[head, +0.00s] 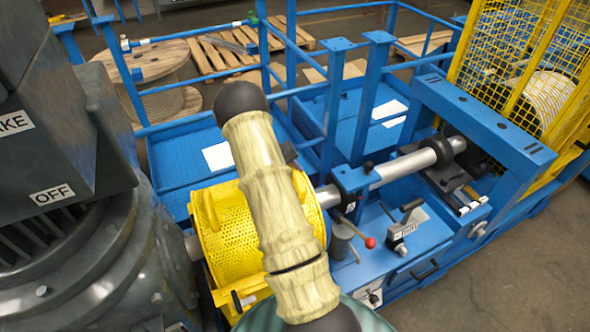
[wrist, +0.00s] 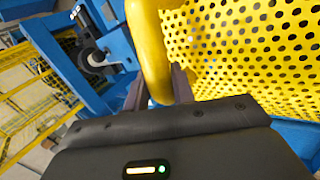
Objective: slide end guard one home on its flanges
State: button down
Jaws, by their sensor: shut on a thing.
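The end guard (head: 226,247) is a yellow perforated drum-shaped cover around the shaft in the lower middle of the head view, partly hidden behind my arm. In the wrist view its perforated sheet (wrist: 255,45) fills the upper right. A thick yellow bar (wrist: 148,45) runs down between my fingers. My gripper (wrist: 160,92) is shut on this yellow bar, which appears to be the guard's handle. In the head view my gripper is hidden behind my arm. The flanges cannot be made out clearly, so I cannot tell how the guard sits on them.
A steel shaft (head: 405,165) runs right from the guard through a blue bearing stand (head: 350,182). A red-knobbed lever (head: 369,243) stands near the guard. A large grey motor housing (head: 100,250) is close on the left. Blue rails and a yellow mesh cage (head: 520,60) stand behind.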

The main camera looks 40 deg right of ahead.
jog(key=shift+w+a, duration=0.2)
jog(key=shift+a, duration=0.3)
jog(key=shift+w+a+b, duration=0.15)
jog(key=shift+w+a, duration=0.05)
jog(key=shift+a, duration=0.5)
jog(key=shift+w+a+b, duration=0.15)
jog(key=shift+w+a, duration=0.05)
jog(key=shift+a, duration=0.45)
jog(key=c, duration=1.1)
grip_release()
jog(key=b+v, duration=0.5)
jog(key=v, duration=1.2)
jog(key=shift+a+r, duration=0.1)
